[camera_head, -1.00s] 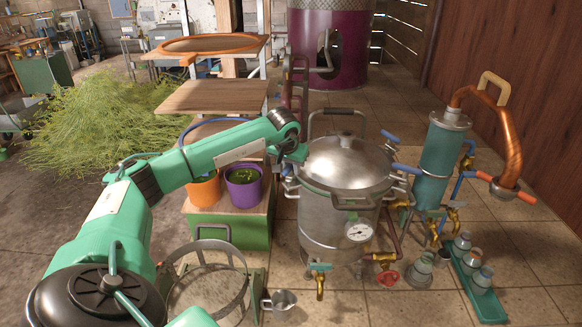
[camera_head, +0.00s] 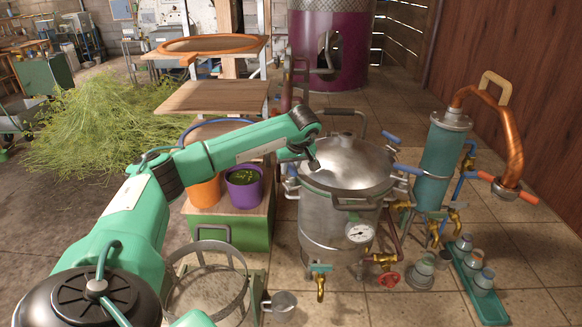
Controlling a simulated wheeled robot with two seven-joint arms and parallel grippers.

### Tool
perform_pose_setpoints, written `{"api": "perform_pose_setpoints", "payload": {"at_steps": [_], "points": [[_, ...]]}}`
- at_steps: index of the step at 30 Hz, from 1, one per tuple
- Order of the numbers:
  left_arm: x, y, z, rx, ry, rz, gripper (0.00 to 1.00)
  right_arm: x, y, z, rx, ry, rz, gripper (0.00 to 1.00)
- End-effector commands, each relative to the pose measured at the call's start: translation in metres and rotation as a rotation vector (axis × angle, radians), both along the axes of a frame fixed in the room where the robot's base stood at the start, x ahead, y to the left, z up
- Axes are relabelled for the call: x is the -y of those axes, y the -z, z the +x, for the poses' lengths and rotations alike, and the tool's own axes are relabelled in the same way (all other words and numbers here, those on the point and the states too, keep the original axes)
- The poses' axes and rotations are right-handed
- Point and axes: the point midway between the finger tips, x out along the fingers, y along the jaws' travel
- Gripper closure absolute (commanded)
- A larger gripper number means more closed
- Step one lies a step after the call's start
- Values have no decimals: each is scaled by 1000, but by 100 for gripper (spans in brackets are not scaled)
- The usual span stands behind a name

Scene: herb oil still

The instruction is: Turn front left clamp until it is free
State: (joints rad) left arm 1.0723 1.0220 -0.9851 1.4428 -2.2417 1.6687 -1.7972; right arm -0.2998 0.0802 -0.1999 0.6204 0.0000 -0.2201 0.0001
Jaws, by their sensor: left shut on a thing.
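The still pot (camera_head: 335,225) is a steel vessel with a domed lid (camera_head: 345,165), clamped around its rim. The front left clamp (camera_head: 291,184) sits at the left of the rim, partly hidden by my left gripper. My left gripper (camera_head: 313,163) comes in from the left and points down at the left edge of the lid. It is shut on the front left clamp's handle, which its fingers mostly hide. Other clamps with blue handles stick out on the right, one at the front right (camera_head: 408,168) and one at the back right (camera_head: 391,137). My right gripper is out of view.
A green cabinet with an orange bucket (camera_head: 205,190) and a purple bucket (camera_head: 244,190) stands left of the pot. A teal condenser (camera_head: 440,160) with a copper pipe stands on the right. A metal cup (camera_head: 282,302) and a ring stand (camera_head: 205,285) are at the front.

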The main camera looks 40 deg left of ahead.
Motion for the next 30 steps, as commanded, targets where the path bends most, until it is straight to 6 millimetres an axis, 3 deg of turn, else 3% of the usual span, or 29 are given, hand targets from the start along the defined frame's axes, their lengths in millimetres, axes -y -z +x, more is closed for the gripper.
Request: {"api": "perform_pose_setpoints", "payload": {"at_steps": [12, 29, 30], "points": [[-2, -2, -1, 1, -200, 3, 99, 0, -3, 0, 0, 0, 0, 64], [-2, -1, -2, -1, -229, 3, 99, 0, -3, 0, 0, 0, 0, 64], [-2, -1, -2, -1, -229, 3, 72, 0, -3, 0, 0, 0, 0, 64]]}}
